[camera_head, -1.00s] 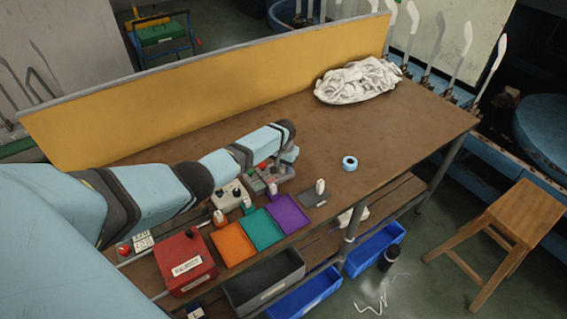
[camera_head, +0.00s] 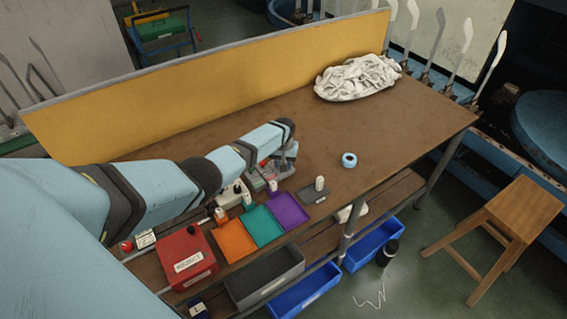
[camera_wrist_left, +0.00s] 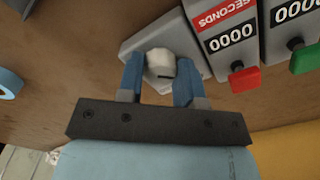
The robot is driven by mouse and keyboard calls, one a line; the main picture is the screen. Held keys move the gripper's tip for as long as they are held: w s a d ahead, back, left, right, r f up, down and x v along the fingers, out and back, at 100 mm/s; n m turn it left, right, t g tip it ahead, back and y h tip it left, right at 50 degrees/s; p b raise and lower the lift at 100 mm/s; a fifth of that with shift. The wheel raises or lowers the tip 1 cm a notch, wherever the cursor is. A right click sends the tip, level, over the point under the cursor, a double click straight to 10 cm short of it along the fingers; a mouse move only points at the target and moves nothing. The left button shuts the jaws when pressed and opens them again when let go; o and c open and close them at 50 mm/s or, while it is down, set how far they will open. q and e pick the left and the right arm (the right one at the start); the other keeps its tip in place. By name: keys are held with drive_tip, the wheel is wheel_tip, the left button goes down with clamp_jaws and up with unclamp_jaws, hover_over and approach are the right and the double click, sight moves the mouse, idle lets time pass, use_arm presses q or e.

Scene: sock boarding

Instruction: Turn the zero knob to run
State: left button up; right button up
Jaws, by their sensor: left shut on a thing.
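A pale knob (camera_wrist_left: 160,66) with a small dark mark stands on a grey sloped block (camera_wrist_left: 140,40) in the left wrist view. My left gripper (camera_wrist_left: 160,74) has its two blue fingers on either side of the knob, shut on it. Beside the block are counter units reading 0000, one with a red SECONDS label (camera_wrist_left: 222,14) and a red button (camera_wrist_left: 244,79), another with a green button (camera_wrist_left: 305,60). In the head view my left gripper (camera_head: 289,156) is at the far end of the grey counter units (camera_head: 268,172); the knob cannot be made out there.
Orange (camera_head: 233,241), teal (camera_head: 262,227) and purple (camera_head: 289,211) trays lie along the table's front edge near a red box (camera_head: 186,261). A blue tape roll (camera_head: 349,160) and a white cloth pile (camera_head: 357,78) lie to the right. A yellow panel (camera_head: 220,80) bounds the back.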

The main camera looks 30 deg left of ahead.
use_arm(q)
drive_tip(key=shift+w+r, duration=0.1)
drive_tip(key=o, duration=0.9)
drive_tip(key=shift+o, duration=0.2)
wheel_tip(320, 180, up, 14)
drive_tip(key=shift+p, duration=0.4)
